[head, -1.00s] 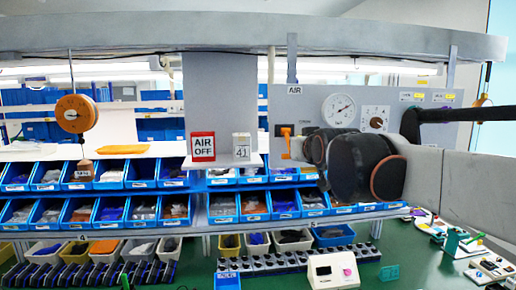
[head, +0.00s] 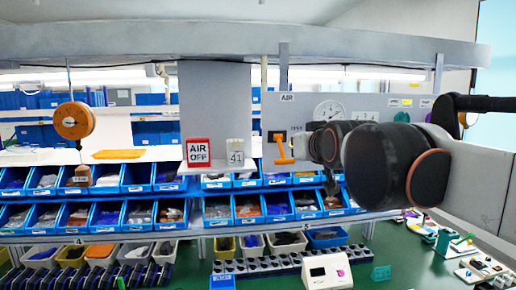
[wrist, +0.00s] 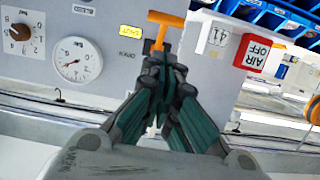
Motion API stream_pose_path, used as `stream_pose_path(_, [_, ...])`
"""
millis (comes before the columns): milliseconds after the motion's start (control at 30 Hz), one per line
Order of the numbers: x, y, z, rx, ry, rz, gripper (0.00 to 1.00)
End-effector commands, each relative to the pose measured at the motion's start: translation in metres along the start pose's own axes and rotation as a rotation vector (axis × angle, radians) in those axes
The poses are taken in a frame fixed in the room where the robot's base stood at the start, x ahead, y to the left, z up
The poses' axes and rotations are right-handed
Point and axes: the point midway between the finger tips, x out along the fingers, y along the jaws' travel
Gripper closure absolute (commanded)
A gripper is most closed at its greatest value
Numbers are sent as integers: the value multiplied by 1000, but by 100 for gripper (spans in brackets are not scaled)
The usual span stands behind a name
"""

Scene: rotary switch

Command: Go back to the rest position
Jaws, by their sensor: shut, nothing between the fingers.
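My gripper (head: 331,187) is shut and empty, below and right of the orange handle in the head view, with a visible gap between them. In the wrist view my gripper (wrist: 160,68) has its dark green fingers together. The orange T-shaped handle (head: 281,149) is on the grey panel under the AIR label. It also shows in the wrist view (wrist: 164,24), just beyond the fingertips and partly covered by them. A rotary knob (wrist: 20,32) on a white dial plate is clear of the fingers; its dial is partly hidden by my arm in the head view.
A round gauge (wrist: 77,60) sits beside the knob. An AIR OFF sign (head: 198,152) and a 41 sign (head: 235,152) stand on a ledge left of the handle. Rows of blue bins (head: 105,217) fill the shelves below. A white device (head: 327,271) is on the green table.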

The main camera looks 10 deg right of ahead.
Motion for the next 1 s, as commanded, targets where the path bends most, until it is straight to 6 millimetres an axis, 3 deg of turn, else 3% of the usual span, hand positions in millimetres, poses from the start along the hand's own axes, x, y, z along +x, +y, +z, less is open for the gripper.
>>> stream_pose_path(133, [-20, 0, 2, 0, 0, 0, 100])
stream_pose_path(333, [-32, 0, 5, 0, -1, 0, 100])
stream_pose_path(467, [-33, 0, 33, 0, -29, 0, 100])
stream_pose_path(567, [-34, 0, 83, 0, -79, -1, 100])
stream_pose_path(1000, [-60, -1, 366, 0, -398, -2, 100])
